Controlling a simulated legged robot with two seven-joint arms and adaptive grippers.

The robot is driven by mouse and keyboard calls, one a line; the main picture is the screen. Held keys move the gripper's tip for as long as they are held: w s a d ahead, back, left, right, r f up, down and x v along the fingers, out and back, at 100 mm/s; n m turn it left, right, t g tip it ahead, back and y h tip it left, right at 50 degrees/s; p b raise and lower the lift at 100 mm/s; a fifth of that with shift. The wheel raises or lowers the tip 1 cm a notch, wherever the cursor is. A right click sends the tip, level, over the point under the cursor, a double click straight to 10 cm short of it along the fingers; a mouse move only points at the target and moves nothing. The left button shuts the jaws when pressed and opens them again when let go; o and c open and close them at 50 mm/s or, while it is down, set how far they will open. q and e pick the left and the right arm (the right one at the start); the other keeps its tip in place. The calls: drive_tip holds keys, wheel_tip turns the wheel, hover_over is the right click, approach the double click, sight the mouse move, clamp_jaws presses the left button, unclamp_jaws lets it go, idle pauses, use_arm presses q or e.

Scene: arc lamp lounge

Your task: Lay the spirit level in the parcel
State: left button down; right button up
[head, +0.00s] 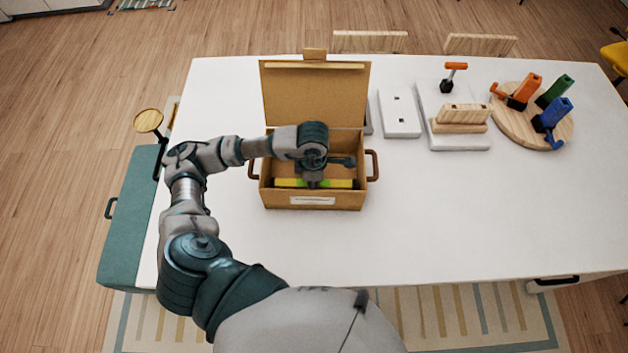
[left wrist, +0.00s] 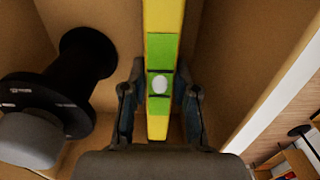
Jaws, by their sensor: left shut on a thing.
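The parcel (head: 345,201) is an open brown cardboard box on the white table, its lid standing up at the back. The spirit level (head: 341,184) is a yellow bar with green parts and lies lengthwise across the inside of the parcel, near its front wall. It also shows in the left wrist view (left wrist: 162,47), running between the fingers. My left gripper (head: 313,181) reaches down into the parcel and is shut on the level; its fingers (left wrist: 160,100) flank the green middle with the white vial. Whether the level touches the parcel's floor is hidden. My right gripper is not in view.
A black spool-like thing (left wrist: 88,65) is beside the level in the left wrist view. White boards (head: 399,115) and a round wooden board (head: 507,124) with orange, green and blue clamps stand at right. The table's front right is clear.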

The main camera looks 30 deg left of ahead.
use_arm(q)
drive_tip(key=shift+a+f, duration=0.15)
drive_tip(key=shift+f, duration=0.2)
drive_tip(key=shift+f+b, duration=0.5)
drive_tip(key=shift+b, duration=0.15)
drive_tip(key=c, duration=0.8)
unclamp_jaws()
wheel_tip(320, 180, up, 12)
